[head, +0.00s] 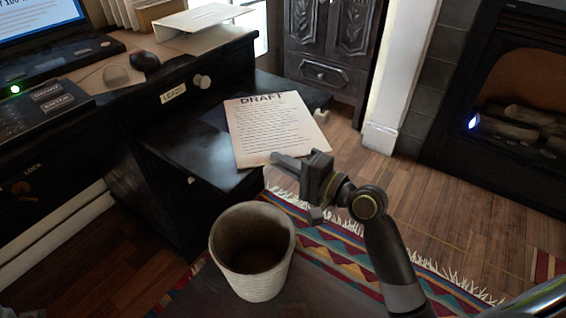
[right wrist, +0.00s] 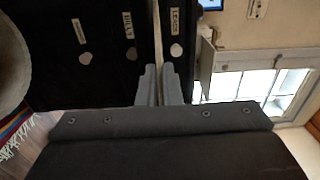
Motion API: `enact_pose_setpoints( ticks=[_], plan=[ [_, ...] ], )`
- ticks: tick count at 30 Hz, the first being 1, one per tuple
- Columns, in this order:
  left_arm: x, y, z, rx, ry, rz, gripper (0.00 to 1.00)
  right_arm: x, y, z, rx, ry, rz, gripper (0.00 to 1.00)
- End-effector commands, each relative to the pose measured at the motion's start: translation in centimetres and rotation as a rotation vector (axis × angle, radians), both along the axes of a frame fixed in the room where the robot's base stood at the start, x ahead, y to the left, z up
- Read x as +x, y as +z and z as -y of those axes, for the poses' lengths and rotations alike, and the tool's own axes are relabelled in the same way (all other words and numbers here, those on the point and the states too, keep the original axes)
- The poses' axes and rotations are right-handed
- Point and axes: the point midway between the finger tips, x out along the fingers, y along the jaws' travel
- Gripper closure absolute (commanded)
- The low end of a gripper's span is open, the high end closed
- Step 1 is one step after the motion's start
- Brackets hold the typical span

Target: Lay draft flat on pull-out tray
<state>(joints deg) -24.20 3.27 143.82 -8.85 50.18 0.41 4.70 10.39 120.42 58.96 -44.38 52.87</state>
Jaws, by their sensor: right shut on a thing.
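The draft (head: 272,125) is a cream sheet headed "DRAFT" with printed lines. In the head view it is above the black pull-out tray (head: 185,150), its right side reaching past the tray's edge. I cannot tell whether it touches the tray. My right gripper (head: 282,160) is shut on the draft's near edge. In the right wrist view the gripper (right wrist: 158,85) has its fingers close together, with the draft (right wrist: 157,35) edge-on as a thin pale strip between them. My left gripper is in neither view.
A white ribbed bin (head: 250,278) stands in front of the tray. A striped rug (head: 330,250) lies on the wood floor, with a fireplace (head: 520,110) at right.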

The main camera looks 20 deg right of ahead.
Motion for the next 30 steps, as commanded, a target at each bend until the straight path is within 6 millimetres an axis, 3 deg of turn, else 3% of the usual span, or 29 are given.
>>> enact_pose_setpoints(
  ticks=[4, 6, 10, 20, 30],
  plan=[
    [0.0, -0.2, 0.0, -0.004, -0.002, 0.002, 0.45, 0.0, -0.3, 0.0, 0.001, 0.000, 0.001, 1.00],
    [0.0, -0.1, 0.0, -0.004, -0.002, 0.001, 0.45, 0.0, -0.3, 0.0, 0.000, 0.000, 0.000, 0.87],
    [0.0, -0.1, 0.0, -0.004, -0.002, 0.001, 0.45, 0.0, -0.3, 0.0, 0.000, 0.000, 0.000, 0.73],
    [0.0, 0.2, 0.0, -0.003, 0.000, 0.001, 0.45, 0.0, 0.2, 0.0, -0.001, 0.001, 0.001, 0.73],
    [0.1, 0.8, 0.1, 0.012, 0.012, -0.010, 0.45, -4.4, -0.1, 3.5, -0.007, 0.000, -0.004, 0.73]
  ],
)
